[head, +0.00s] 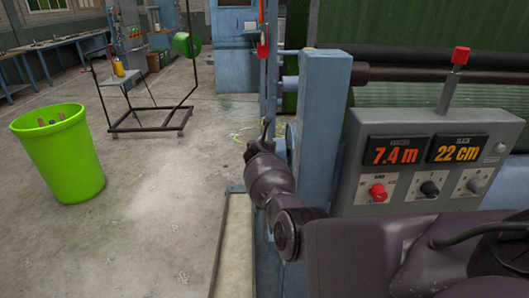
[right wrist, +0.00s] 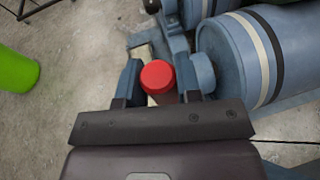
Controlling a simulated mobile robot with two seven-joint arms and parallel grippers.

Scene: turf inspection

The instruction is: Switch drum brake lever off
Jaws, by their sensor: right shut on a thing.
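In the right wrist view, a round red knob (right wrist: 157,77) is seen end-on between the two fingers of my right gripper (right wrist: 159,72). The gripper is shut on this knob, which looks like the top of the brake lever. The lever's lower part is mostly hidden below the knob. In the head view my right arm reaches forward along the left side of a blue machine post (head: 315,115). Its fingers and the held knob are hidden there by the arm itself. My left gripper is in neither view.
A blue roller (right wrist: 235,60) with striped bands lies right of the knob. A green bin (head: 60,155) and a black frame stand left on open floor.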

